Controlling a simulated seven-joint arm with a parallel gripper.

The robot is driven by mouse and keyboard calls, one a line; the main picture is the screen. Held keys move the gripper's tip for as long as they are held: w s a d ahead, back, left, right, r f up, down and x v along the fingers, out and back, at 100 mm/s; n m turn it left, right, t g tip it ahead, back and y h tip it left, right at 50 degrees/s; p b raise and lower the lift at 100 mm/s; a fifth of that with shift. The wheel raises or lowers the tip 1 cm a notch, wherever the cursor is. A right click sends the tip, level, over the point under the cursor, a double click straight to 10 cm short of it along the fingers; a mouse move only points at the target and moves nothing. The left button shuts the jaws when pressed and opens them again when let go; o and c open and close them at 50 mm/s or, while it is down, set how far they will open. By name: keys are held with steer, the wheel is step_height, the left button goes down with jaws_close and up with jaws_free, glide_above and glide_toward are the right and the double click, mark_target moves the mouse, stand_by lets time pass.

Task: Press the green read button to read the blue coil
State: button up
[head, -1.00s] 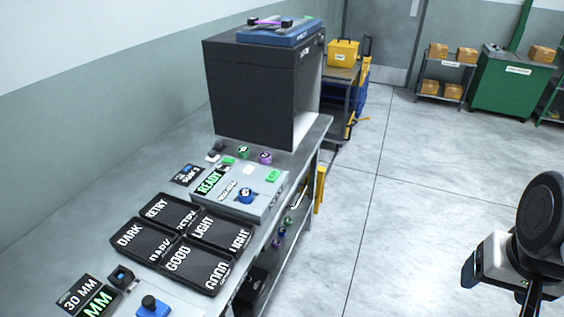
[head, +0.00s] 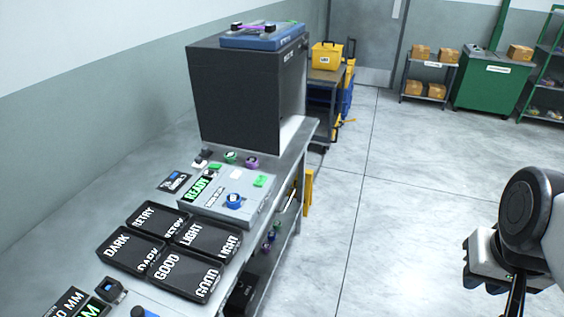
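The blue coil (head: 234,202) sits on the front part of a light grey reader box (head: 256,208) on the bench. The green button (head: 260,181) is on the box top, right of and behind the coil. A display (head: 198,188) on the box reads READY in green. My gripper (head: 490,262) is at the far right, over open floor and well apart from the reader. Its fingers are not clear, so I cannot tell whether it is open or holds anything.
A black cabinet (head: 237,100) with a blue tray on top stands behind the reader. Black trays labelled DARK, RETRY, LIGHT and GOOD (head: 188,275) lie in front of it. Green and purple coils (head: 251,162) sit behind the reader. The floor (head: 400,200) right of the bench is clear.

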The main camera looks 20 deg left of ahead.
jaws_close()
stand_by(1.2)
